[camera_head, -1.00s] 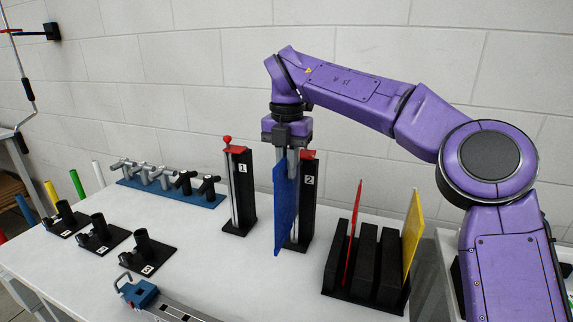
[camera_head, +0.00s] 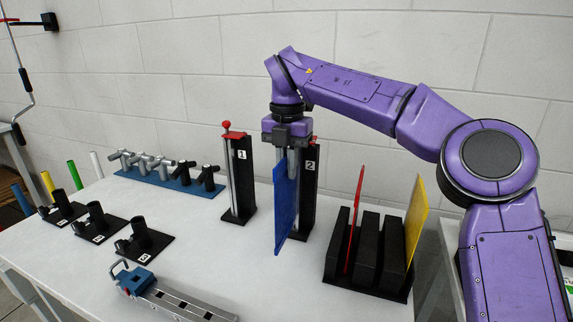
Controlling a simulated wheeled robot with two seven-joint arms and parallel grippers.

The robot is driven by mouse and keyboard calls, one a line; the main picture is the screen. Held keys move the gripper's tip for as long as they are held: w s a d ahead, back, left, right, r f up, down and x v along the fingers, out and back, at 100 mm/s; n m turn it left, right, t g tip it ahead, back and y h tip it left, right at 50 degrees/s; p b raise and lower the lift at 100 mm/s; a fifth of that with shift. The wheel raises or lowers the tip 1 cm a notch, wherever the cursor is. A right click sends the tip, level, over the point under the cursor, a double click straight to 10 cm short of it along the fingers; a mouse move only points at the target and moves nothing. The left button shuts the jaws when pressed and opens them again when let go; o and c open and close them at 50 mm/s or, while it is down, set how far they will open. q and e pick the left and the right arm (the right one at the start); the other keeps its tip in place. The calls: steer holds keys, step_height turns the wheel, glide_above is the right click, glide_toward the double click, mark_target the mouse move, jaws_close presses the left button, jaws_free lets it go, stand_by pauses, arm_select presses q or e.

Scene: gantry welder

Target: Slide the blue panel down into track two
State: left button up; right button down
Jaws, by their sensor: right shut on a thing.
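My right gripper (camera_head: 287,140) points down and is shut on the top of the blue panel (camera_head: 285,205). The panel hangs upright, turned nearly edge-on, in front of and to the left of the track two post (camera_head: 309,190). This black post bears a "2" label and has a red top piece, partly hidden by the gripper. I cannot tell whether the panel's edge is inside the track or only beside it. The panel's lower edge looks close to the table. My left gripper is not in view.
Track one (camera_head: 239,175), with a red knob, stands to the left. A black slotted rack (camera_head: 366,285) holds a red panel (camera_head: 354,215) and a yellow panel (camera_head: 416,215) at right. A blue-and-metal clamp (camera_head: 170,295) lies in front. Several black holders (camera_head: 145,243) stand at left.

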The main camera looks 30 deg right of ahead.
steer(key=shift+f+b, duration=1.15)
steer(key=shift+f, duration=0.4)
steer(key=c, duration=1.4)
jaws_free()
steer(key=o, duration=0.3)
steer(key=shift+d, duration=0.25)
steer(key=shift+a+r, duration=0.1)
step_height(320, 180, up, 10)
steer(key=p, duration=0.4)
steer(key=shift+r, duration=0.2)
